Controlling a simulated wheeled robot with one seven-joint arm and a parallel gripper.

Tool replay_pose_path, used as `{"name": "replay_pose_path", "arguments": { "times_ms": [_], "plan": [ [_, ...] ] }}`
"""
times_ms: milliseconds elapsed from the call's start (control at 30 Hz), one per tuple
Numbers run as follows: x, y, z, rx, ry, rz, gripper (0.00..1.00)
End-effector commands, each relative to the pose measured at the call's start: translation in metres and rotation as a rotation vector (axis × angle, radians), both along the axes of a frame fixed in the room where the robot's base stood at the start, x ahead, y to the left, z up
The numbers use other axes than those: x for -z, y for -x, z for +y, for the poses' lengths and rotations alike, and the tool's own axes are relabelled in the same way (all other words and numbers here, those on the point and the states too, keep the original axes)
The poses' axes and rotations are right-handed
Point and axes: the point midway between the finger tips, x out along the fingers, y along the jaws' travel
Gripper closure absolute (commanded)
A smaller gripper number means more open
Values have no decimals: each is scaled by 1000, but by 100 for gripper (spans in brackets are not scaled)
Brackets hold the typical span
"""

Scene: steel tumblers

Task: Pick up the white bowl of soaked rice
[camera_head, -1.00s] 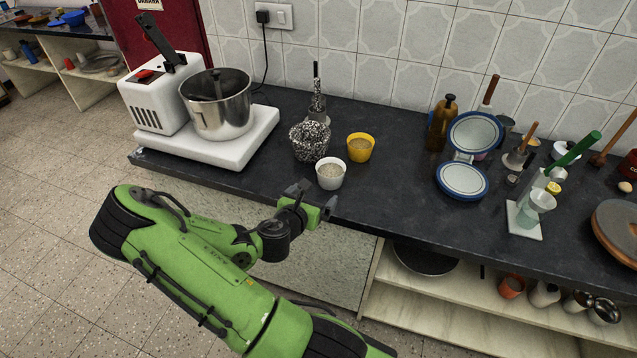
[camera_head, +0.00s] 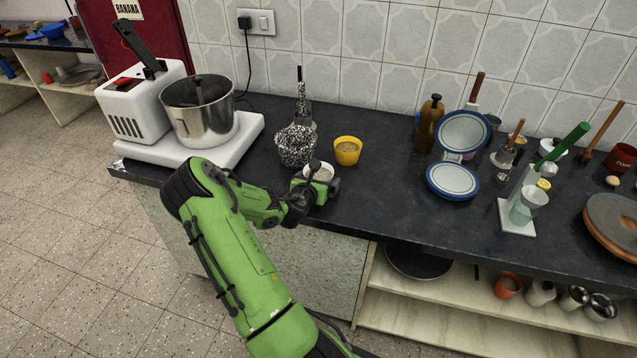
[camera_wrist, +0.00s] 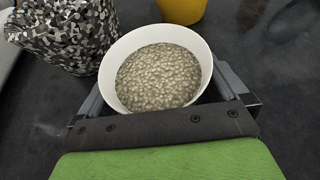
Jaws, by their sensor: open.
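The white bowl (camera_head: 319,169) of soaked rice stands upright on the dark counter near its front edge. In the head view my gripper (camera_head: 318,184) is right in front of it and hides most of its lower part. In the wrist view the bowl (camera_wrist: 203,57) is full of pale wet grains, the soaked rice (camera_wrist: 158,76). My gripper (camera_wrist: 160,92) is open, with one finger on each side of the bowl. A dark gap shows beside the right finger; contact on the left cannot be told.
A black-and-white speckled container (camera_head: 296,146) stands close behind left of the bowl, and a yellow cup (camera_head: 347,151) close behind right. A steel pot (camera_head: 200,112) on a white appliance is farther left. The counter right of the yellow cup is clear up to a blue-rimmed device (camera_head: 452,180).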

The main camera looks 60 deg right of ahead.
Motion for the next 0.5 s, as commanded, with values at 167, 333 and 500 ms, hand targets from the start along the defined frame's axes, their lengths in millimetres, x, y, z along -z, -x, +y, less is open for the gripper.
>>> {"name": "replay_pose_path", "arguments": {
  "times_ms": [167,333,500],
  "plan": [
    [-1,0,1,0,0,0,8],
    [-1,0,1,0,0,0,34],
    [-2,0,0,-1,2,-1,58]
  ]
}}
